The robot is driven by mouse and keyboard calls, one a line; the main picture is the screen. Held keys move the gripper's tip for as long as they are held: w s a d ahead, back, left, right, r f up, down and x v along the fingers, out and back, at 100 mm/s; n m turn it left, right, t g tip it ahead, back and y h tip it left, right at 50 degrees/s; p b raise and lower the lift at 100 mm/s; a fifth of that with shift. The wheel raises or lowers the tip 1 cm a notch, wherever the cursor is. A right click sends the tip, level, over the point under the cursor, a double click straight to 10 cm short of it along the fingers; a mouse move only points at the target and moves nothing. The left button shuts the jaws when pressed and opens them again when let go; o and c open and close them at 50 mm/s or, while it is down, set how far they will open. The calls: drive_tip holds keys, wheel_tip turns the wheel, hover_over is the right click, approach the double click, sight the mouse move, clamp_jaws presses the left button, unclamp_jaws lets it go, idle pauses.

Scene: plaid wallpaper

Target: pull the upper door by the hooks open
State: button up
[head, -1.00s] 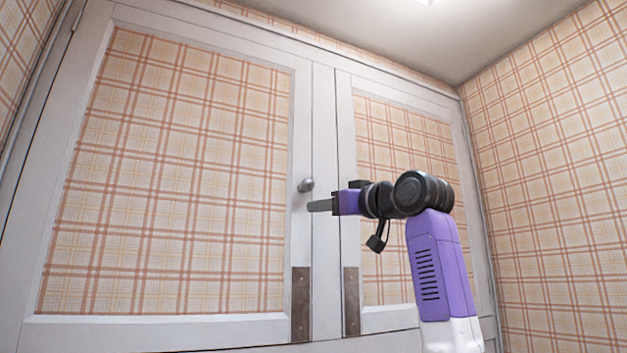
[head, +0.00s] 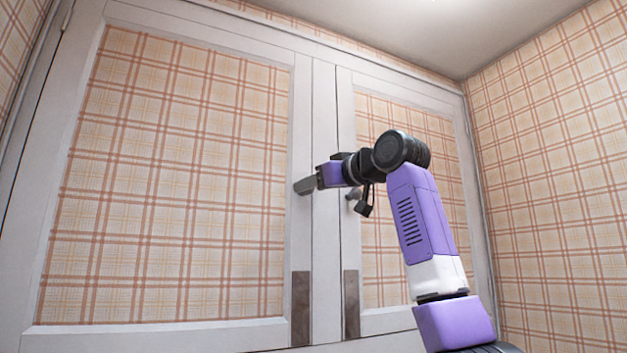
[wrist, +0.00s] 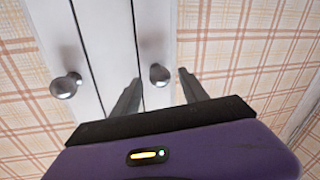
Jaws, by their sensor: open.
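Two tall white-framed doors with plaid panels stand side by side: the left door (head: 165,185) and the right door (head: 410,200). Both look closed. Contact cannot be told. No hooks are visible.
A white post (head: 325,240) runs between the doors. Brown metal plates (head: 301,308) sit low on the inner door edges. A plaid side wall (head: 545,160) stands to the right, and the ceiling (head: 430,40) is above. The space before the left door looks clear.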

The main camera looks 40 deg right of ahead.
drive_tip(key=shift+w, duration=0.2)
clamp_jaws()
idle(1.3)
